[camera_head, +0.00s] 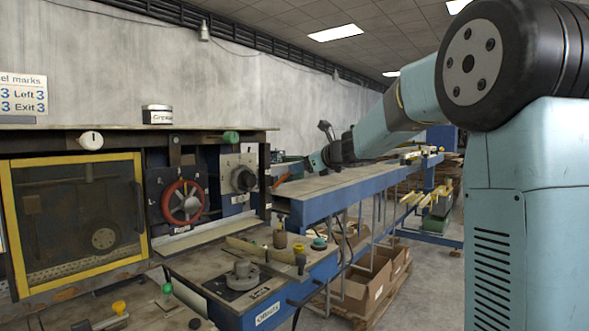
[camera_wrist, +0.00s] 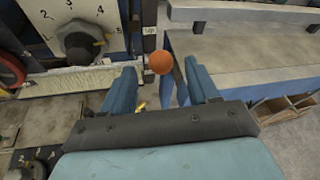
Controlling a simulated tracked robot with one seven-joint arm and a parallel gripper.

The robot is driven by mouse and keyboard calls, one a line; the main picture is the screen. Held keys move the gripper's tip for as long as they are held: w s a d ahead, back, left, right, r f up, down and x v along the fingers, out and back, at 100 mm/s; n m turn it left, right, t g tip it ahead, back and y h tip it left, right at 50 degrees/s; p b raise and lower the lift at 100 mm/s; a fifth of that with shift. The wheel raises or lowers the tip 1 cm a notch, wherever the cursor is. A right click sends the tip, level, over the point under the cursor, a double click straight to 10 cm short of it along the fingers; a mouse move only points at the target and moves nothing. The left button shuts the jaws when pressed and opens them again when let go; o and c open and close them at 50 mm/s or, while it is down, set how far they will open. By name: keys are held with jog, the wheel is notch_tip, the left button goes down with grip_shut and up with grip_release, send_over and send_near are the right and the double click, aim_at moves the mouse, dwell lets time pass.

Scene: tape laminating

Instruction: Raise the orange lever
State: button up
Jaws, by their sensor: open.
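The orange lever's round orange knob (camera_wrist: 160,62) shows in the wrist view, at the gap between my fingertips. In the head view the orange lever (camera_head: 281,180) is a small orange shape beside the dial panel, slanting up to the right. My gripper (camera_wrist: 160,76) is open, with one blue finger on each side of the gap and nothing held. In the head view my gripper (camera_head: 308,164) is small, above and right of the lever. I cannot tell whether a finger touches the knob. The lever's lower end is hidden.
A numbered dial (camera_wrist: 80,42) is left of the knob. A red handwheel (camera_head: 184,202) stands left of it on the machine. A long blue-framed conveyor table (camera_head: 345,189) runs to the right. Several small knobs cover the front bench (camera_head: 205,268). Cardboard boxes (camera_head: 365,290) sit below.

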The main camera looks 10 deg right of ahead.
jog(key=v, duration=0.8)
jog(key=s+a+f+n+g+h, duration=0.15)
jog(key=s+f+n, duration=0.25)
jog(key=s+n, duration=0.45)
jog(key=s+a+f+n+g+h, duration=0.1)
jog(key=s+f+n+g, duration=0.3)
jog(key=s, duration=0.7)
jog(key=s+d+f+n+h, duration=0.2)
jog(key=s+f+n, duration=0.3)
jog(key=s, duration=0.3)
jog(key=s+d+f+n+g+h, duration=0.1)
jog(key=s+d+f+n+h, duration=0.2)
jog(key=s+d+f+n, duration=0.2)
jog(key=s+n, duration=0.3)
jog(key=s, duration=0.1)
jog(key=shift+s+d+f, duration=0.15)
jog(key=shift+s+f, duration=0.1)
jog(key=shift+f, duration=0.05)
jog(key=shift+s+d+f+n+h, duration=0.25)
jog(key=shift+s+d+n+h, duration=0.1)
jog(key=shift+n, duration=0.1)
